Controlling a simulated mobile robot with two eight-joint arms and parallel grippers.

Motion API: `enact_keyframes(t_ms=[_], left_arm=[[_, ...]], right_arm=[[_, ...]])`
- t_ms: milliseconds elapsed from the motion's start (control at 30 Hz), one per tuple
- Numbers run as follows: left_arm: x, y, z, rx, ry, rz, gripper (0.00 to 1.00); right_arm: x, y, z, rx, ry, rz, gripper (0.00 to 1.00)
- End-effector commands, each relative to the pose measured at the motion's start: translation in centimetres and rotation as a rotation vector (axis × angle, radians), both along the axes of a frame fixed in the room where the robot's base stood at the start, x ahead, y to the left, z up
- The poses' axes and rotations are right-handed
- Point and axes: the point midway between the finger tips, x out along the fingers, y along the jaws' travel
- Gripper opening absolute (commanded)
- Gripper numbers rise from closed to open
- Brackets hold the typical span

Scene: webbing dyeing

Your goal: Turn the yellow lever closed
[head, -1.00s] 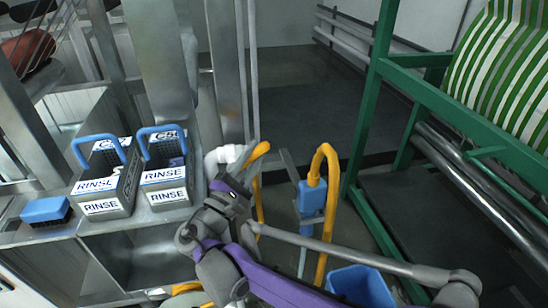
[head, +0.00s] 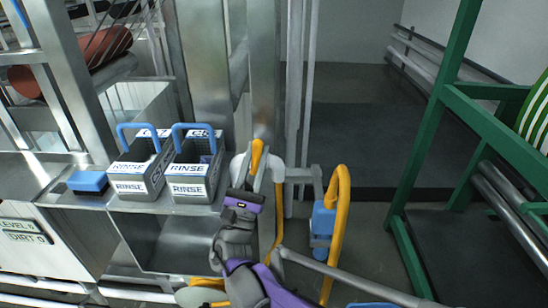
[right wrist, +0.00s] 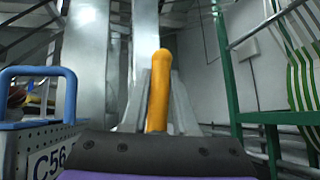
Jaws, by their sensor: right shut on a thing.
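The yellow lever (head: 257,152) stands upright beside the metal bench in the head view. My right gripper (head: 259,168) is shut on it, with a pale finger on each side. In the right wrist view, the yellow lever (right wrist: 158,88) rises between the two grey fingers of the right gripper (right wrist: 158,105). The lever's lower end is hidden behind the gripper body. My left gripper is not in view.
Two grey rinse baskets (head: 192,189) with blue handles stand on the bench left of the gripper, beside a blue brush (head: 88,181). A yellow hose (head: 340,215) with a blue fitting (head: 322,222) is close on the right. A green frame (head: 430,150) stands further right.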

Motion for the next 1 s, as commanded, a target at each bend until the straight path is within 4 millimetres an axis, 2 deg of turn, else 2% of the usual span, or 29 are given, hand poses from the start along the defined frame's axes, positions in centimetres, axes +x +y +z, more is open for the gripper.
enact_keyframes(t_ms=[300, 800, 833, 1000], left_arm=[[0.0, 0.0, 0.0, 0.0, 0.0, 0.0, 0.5], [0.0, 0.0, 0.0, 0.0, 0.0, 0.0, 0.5], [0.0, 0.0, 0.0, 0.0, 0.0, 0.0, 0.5], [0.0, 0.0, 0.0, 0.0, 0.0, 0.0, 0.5]], right_arm=[[0.0, 1.1, 0.0, -0.112, -0.005, -0.004, 0.0], [0.0, 1.4, 0.0, -0.131, -0.005, -0.003, 0.0], [0.0, 1.4, 0.0, -0.131, -0.005, -0.003, 0.29], [0.0, 1.4, 0.0, -0.131, -0.005, -0.002, 0.57]])
